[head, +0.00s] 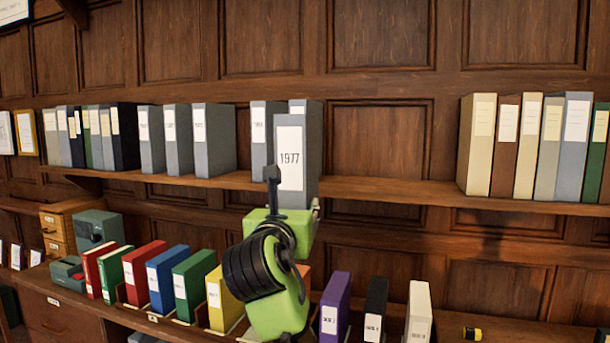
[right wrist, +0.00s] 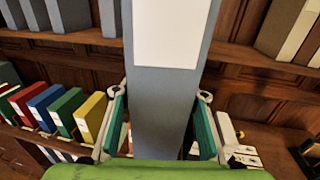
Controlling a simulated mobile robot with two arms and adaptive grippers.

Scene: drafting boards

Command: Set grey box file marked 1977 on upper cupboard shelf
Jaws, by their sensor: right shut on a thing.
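The grey box file marked 1977 (head: 312,145) is upright at the upper shelf (head: 385,190) in the head view, just right of another grey file. It covers part of the shelf's front edge, and its lower end is hidden by my gripper. In the right wrist view the grey file (right wrist: 168,110) stands between the two green-padded fingers of the gripper (right wrist: 165,100). My left gripper is not in view.
Grey files (head: 213,140) stand left on the upper shelf, and a mixed row (head: 570,145) stands at its right. The shelf between is clear. Coloured files, including a blue one (head: 166,282) and a purple one (head: 335,305), stand on the lower counter.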

